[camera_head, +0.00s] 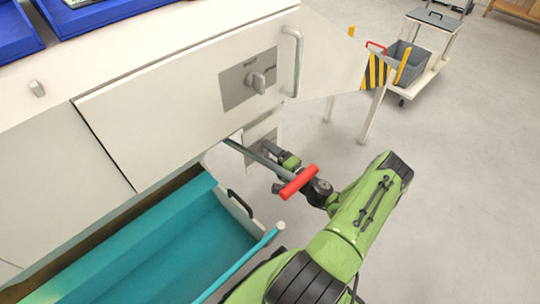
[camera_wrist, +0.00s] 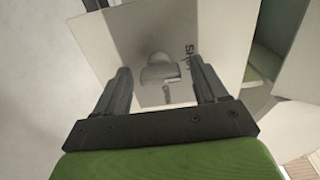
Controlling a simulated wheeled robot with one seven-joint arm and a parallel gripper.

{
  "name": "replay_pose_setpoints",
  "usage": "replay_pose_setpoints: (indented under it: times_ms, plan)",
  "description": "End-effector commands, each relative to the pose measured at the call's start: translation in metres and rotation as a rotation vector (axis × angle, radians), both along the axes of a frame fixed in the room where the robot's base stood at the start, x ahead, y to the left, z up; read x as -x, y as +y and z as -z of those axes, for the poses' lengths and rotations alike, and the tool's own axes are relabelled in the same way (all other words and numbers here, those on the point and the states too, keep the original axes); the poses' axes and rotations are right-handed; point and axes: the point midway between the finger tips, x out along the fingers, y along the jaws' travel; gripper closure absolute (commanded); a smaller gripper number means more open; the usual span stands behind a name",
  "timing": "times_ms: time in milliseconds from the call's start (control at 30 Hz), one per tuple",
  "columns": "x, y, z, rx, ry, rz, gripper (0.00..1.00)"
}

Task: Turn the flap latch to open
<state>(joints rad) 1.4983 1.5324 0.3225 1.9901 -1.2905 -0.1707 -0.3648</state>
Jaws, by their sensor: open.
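A grey latch knob (camera_wrist: 160,72) sits on a pale plate (camera_wrist: 130,35) with dark lettering, partly hidden, that seems to read "SHUT". My gripper (camera_wrist: 161,68) is open, its two dark fingers on either side of the knob, with gaps visible on both sides. In the head view my gripper (camera_head: 283,158) is at the lower latch plate (camera_head: 262,131), below the cabinet front; the knob there is mostly hidden. A second grey knob (camera_head: 257,82) sits on a grey plate on the upper white front, beside a bar handle (camera_head: 292,60).
A bar with a red grip (camera_head: 299,182) sticks out from the cabinet, close to my wrist in the picture. An open teal drawer (camera_head: 190,245) lies at lower left. Blue trays (camera_head: 100,12) stand on top. A trolley (camera_head: 400,75) is at the back right; the floor at right is clear.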

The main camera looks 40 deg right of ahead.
Motion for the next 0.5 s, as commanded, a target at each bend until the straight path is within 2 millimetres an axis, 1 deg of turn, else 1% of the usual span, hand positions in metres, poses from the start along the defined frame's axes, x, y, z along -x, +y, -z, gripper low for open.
replay_pose_setpoints:
  times_ms: [67,100,433,467,500]
  plan:
    - [0.0003,-0.0001,-0.0003,0.0,0.0,0.0,0.28]
    - [0.0003,-0.0001,-0.0003,0.0,0.0,0.0,0.3]
    - [0.0007,-0.0001,-0.0001,0.0,0.0,0.0,0.8]
    - [0.0007,-0.0001,-0.0001,0.0,0.0,0.0,0.84]
    - [0.0008,-0.0001,-0.0001,0.0,0.0,0.0,0.84]
